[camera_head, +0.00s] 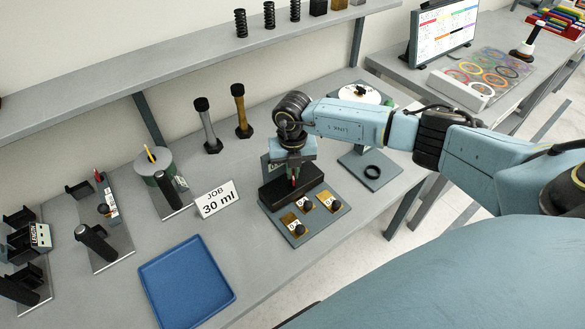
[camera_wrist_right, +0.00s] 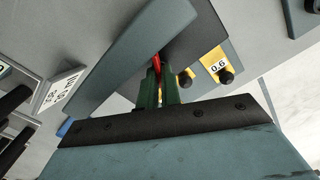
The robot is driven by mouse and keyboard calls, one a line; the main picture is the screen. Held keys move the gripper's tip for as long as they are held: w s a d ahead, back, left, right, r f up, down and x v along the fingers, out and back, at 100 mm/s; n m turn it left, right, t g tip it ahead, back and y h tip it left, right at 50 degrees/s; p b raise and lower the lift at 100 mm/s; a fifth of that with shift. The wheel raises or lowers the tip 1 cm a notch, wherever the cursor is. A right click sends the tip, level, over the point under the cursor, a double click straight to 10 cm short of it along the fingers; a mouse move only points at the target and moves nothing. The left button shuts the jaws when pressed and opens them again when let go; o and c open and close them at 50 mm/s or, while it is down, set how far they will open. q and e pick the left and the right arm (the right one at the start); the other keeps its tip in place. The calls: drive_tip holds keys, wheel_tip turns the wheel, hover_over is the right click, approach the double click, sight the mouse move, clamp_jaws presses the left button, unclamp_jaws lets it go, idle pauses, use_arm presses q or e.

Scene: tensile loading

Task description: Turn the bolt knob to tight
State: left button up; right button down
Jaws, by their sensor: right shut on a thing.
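My right gripper (camera_head: 294,178) reaches down over the black block (camera_head: 286,189) on a grey base. Its narrow green fingers (camera_wrist_right: 158,88) are shut on a small red piece (camera_wrist_right: 156,62), mostly hidden between them. The red also shows just below the gripper in the head view (camera_head: 294,182). I cannot tell whether this red piece is the bolt knob, nor how far it is turned. In front of the block are yellow plates with black knobs (camera_head: 300,230); one plate reads 0.6 in the right wrist view (camera_wrist_right: 216,66). My left gripper is not in view.
Two bolt-like posts (camera_head: 207,125) stand behind. Bench between is clear.

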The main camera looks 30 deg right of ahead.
idle(0.5)
drive_tip(key=c, duration=1.6)
unclamp_jaws()
drive_tip(key=shift+r, duration=0.1)
wheel_tip(320, 180, up, 13)
drive_tip(key=b, duration=0.1)
drive_tip(key=shift+r, duration=0.15)
